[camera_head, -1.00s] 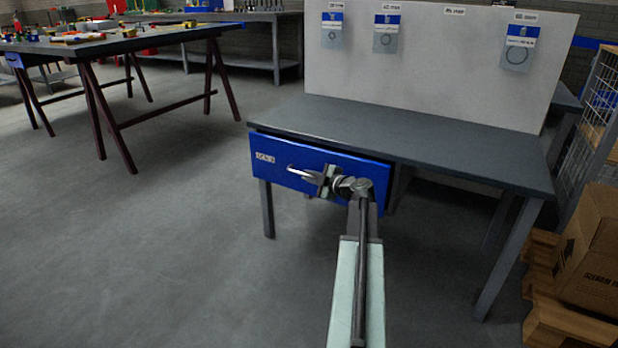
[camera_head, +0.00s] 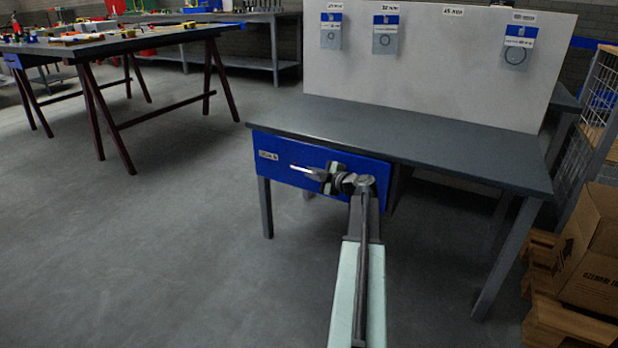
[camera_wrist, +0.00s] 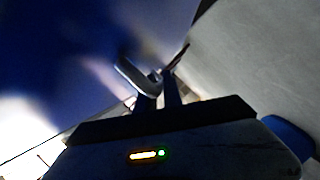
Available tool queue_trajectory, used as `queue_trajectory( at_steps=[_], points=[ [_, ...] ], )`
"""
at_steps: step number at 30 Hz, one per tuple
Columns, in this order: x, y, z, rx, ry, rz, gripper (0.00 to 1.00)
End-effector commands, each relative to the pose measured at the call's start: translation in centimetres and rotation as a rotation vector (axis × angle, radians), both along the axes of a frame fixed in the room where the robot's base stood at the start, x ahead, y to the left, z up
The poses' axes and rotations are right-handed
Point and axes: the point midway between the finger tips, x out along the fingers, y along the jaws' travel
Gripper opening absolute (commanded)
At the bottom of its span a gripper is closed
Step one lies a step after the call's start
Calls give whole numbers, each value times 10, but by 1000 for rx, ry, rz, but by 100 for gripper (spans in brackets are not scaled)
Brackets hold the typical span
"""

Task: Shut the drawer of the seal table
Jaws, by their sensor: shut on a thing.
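The seal table (camera_head: 420,135) is a grey table with a white back board. Its blue drawer (camera_head: 277,172) sits under the left part of the top, and its front looks about flush beneath the table edge with no clear gap above it. My gripper (camera_head: 318,173) is at the drawer front, shut on the light metal handle (camera_head: 301,169). In the wrist view the handle (camera_wrist: 136,78) lies at my fingers (camera_wrist: 158,98), with the blurred blue drawer front (camera_wrist: 75,60) behind it. The inside of the drawer is hidden.
Bagged seals (camera_head: 386,36) hang on the back board (camera_head: 450,75). A cardboard box (camera_head: 590,250) on a wooden pallet (camera_head: 560,322) stands at the right. A workbench with dark red legs (camera_head: 120,45) is at the left. The floor (camera_head: 160,250) left of the table is clear.

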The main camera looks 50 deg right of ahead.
Motion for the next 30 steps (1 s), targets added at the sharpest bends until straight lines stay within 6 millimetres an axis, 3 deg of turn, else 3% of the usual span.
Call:
queue_trajectory(
  at_steps=[3,11,12,13,26,30],
  points=[
    [4,-14,0,0,0,-2,0],
    [3,-16,1,-2,-1,-7,0],
    [3,-16,1,-2,-1,-7,14],
    [3,-16,1,-2,-1,-7,20],
    [3,-14,0,-1,-1,-3,20],
    [-6,-12,3,0,-1,-3,20]
  ],
)
